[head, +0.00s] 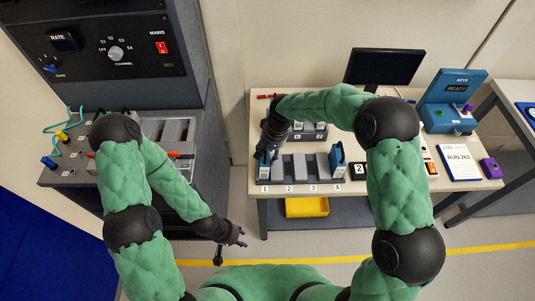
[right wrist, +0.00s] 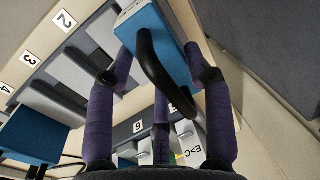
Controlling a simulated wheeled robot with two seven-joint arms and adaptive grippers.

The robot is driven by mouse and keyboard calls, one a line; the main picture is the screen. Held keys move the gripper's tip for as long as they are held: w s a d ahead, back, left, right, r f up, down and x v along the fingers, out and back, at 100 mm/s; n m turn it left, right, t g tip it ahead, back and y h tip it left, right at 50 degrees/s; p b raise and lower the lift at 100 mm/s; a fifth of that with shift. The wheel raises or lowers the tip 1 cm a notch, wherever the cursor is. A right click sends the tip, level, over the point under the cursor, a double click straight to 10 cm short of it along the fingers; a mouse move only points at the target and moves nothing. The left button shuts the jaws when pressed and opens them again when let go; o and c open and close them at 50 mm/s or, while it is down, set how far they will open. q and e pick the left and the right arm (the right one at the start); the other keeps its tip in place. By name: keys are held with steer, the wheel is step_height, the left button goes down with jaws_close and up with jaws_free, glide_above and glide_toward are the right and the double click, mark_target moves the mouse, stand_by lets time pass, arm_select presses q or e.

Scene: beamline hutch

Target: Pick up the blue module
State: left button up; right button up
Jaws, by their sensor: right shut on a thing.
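A blue module (head: 262,167) with a black handle is at slot 1 of the grey numbered rack (head: 313,168) on the table. My right gripper (head: 270,148) is over it from above. In the right wrist view the module (right wrist: 140,22) is between the purple fingers, with its black handle running toward the palm. The gripper is shut on it. I cannot tell whether it is fully seated in the slot. A second blue module (head: 337,160) stands in slot 4. My left gripper (head: 230,244) is empty, low over the floor, with its fingers spread.
Slots 2 and 3 are empty. A second rack (head: 308,131) stands behind. A monitor (head: 384,68), a blue key box (head: 452,101), a log sheet (head: 459,166) and a purple item (head: 490,168) are on the table. A yellow bin (head: 306,207) is below. A grey console (head: 110,50) stands left.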

steer(key=s+r, duration=0.1)
steer(key=r, duration=0.1)
steer(key=s+a+r+p, duration=0.1)
steer(key=s+r, duration=0.1)
steer(key=r, duration=0.1)
steer(key=s+a+r+p, duration=0.1)
steer(key=r, duration=0.2)
steer(key=shift+s+r, duration=0.2)
jaws_close()
steer(key=s+a+r+p, duration=0.1)
steer(key=s+a+r, duration=0.2)
steer(key=s, duration=0.5)
steer(key=shift+s+a+r, duration=0.2)
steer(key=shift+s+r, duration=0.1)
steer(key=shift+r, duration=0.1)
steer(key=shift+d, duration=0.1)
